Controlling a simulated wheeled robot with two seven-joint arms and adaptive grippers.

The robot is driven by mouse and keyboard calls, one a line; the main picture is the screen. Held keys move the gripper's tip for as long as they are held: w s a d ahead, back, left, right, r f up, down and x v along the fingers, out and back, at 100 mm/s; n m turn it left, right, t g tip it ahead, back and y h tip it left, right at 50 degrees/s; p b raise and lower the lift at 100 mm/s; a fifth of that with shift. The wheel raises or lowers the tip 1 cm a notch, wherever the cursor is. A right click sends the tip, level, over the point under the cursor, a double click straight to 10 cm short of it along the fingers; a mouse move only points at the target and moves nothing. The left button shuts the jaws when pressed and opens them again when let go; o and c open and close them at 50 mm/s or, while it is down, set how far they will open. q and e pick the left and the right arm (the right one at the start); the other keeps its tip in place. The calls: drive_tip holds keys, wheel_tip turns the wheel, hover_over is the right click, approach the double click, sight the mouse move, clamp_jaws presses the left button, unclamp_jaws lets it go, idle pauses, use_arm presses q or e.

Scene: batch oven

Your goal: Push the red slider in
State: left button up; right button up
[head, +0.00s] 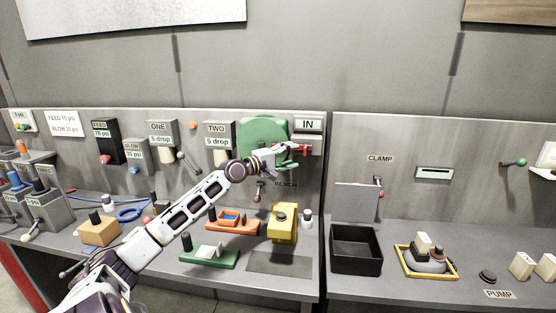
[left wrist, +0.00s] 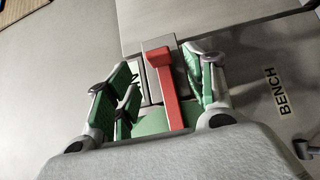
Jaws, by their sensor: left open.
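The red slider (head: 304,149) sits on the panel below the IN sign (head: 308,125), beside the large green round part (head: 263,134). It also shows as a red bar with a block at its end in the left wrist view (left wrist: 168,88). My left gripper (head: 291,149) is at the slider. In the left wrist view its green-padded fingers (left wrist: 160,85) are open, one on each side of the red bar. I cannot tell whether a finger touches it. My right gripper is not in view.
Below stand a yellow block (head: 283,228), an orange tray (head: 232,226) and a green tray (head: 209,256) on the bench. An open black box (head: 356,252) is to the right. A lever hangs by the BENCH label (left wrist: 284,91).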

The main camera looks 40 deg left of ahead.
use_arm(q)
drive_tip(key=shift+v, duration=2.45)
